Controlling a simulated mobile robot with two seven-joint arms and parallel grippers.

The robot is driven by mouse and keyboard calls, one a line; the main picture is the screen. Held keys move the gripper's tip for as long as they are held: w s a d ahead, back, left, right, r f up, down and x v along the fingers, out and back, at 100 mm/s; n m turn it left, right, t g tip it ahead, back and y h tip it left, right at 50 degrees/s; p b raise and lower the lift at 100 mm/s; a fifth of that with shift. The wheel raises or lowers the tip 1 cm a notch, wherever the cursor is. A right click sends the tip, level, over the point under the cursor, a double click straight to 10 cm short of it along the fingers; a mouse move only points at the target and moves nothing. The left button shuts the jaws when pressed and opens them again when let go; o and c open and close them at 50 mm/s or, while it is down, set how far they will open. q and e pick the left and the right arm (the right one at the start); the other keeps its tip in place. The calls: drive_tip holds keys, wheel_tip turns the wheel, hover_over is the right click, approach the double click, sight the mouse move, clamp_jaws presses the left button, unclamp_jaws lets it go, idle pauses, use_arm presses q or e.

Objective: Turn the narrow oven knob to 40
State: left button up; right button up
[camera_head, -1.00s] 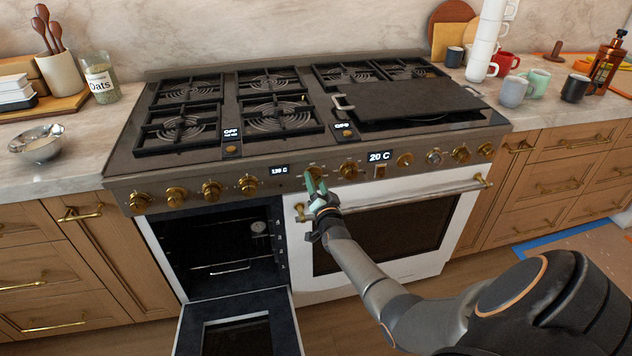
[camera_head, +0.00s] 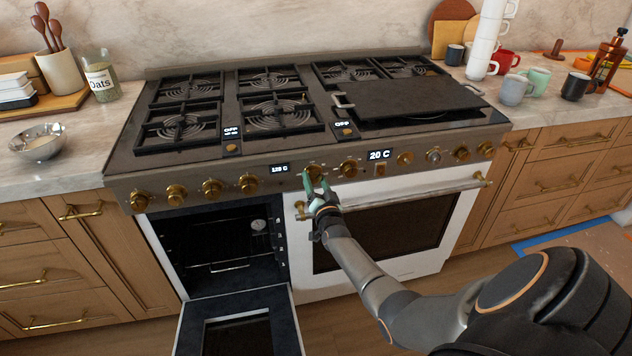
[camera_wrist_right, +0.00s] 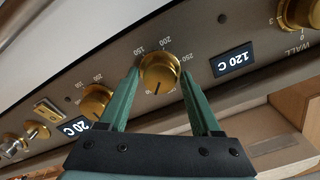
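The oven knob (camera_head: 314,170) is a round brass knob on the stove's front panel, just right of a small display (camera_head: 280,168). My left gripper is not in view.
The wide oven's handle (camera_head: 400,195) runs just below the knobs. Another brass knob (camera_head: 348,169) and a 20 C display (camera_head: 380,155) are to the right. The narrow oven's open door (camera_head: 240,325) sticks out below. Mugs stand on the right counter.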

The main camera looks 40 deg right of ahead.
drive_tip(key=shift+o, duration=1.1)
drive_tip(key=shift+s, duration=0.1)
drive_tip(key=shift+s+a+r, duration=0.1)
drive_tip(key=shift+s+a, duration=0.05)
drive_tip(key=shift+s, duration=0.1)
drive_tip(key=p+v, duration=0.3)
drive_tip(key=v, duration=0.9)
drive_tip(key=shift+w, duration=0.1)
drive_tip(key=s+a+f+n+g+y, duration=0.2)
drive_tip(key=s+a, duration=0.4)
drive_tip(key=a, duration=0.3)
drive_tip(key=s+a+f+n+g+y+p, duration=0.1)
drive_tip(key=s+a+f+n+g+y, duration=0.1)
drive_tip(key=s+a+f+n+y, duration=0.2)
drive_tip(key=s+a+f+n+g+y, duration=0.2)
drive_tip(key=s+a+n+y, duration=0.3)
drive_tip(key=a, duration=0.9)
drive_tip(key=s+n, duration=0.3)
drive_tip(key=s, duration=0.2)
drive_tip(key=shift+s+a+f+g, duration=0.2)
drive_tip(key=shift+a+f+g, duration=0.1)
drive_tip(key=shift+f, duration=0.1)
